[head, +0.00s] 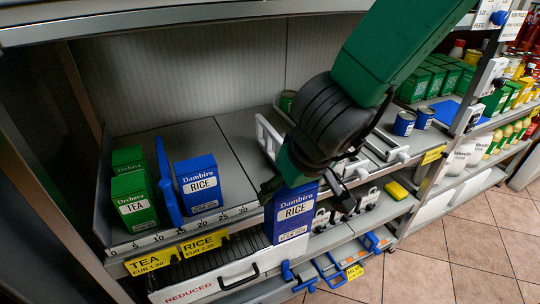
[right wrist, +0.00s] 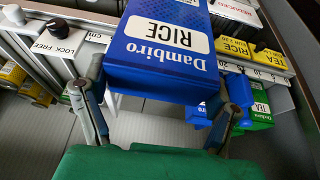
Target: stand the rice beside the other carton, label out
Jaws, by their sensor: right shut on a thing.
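A blue Dambiro rice carton (head: 292,212) is held by my right gripper (head: 306,190), which is shut on it from above. The carton is roughly upright, at the shelf's front edge, its white RICE label facing out. It also fills the top of the right wrist view (right wrist: 160,45), between the two fingers (right wrist: 165,98), label visible and upside down. The other rice carton (head: 198,185) stands upright on the shelf to the left, label out, apart from the held one. In the right wrist view it is mostly hidden behind the held carton. My left gripper is out of view.
A blue divider (head: 167,185) separates the rice from green tea cartons (head: 134,203). Bare shelf (head: 228,165) lies right of the standing rice carton. A white divider (head: 268,138) stands farther right. Yellow price tags (head: 203,242) line the edge above a REDUCED bin (head: 205,284).

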